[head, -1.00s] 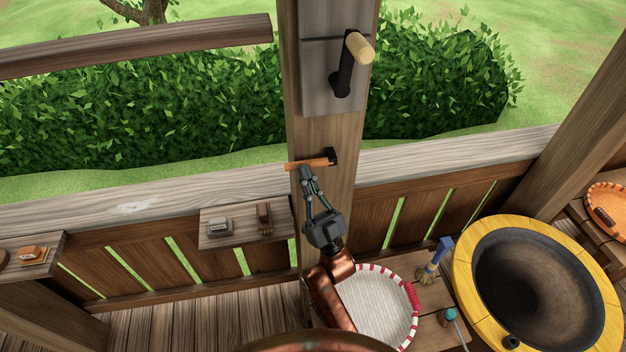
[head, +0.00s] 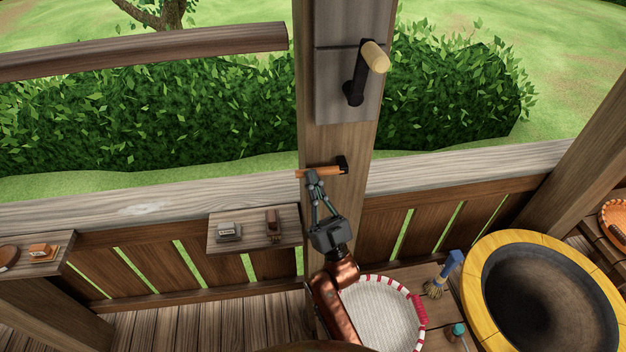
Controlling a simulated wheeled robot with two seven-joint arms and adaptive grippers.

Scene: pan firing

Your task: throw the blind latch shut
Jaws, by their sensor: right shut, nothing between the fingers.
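The latch (head: 327,170) is a short orange-brown bar with a black bracket at its right end. It lies roughly level across the wooden post (head: 336,140). My right gripper (head: 313,176) is shut and empty. Its fingertips are at the left part of the bar, just below or against it; I cannot tell whether they touch. Above on the same post, a grey plate carries a black crank with a pale wooden handle (head: 375,56). My left gripper is not in view.
A small shelf (head: 255,242) with two small items is left of the post. A yellow-rimmed dark pan (head: 490,238), a blue-handled brush (head: 445,268) and a round white basket with red-striped rim (head: 385,310) are to the right and below. A rail (head: 150,205) runs behind.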

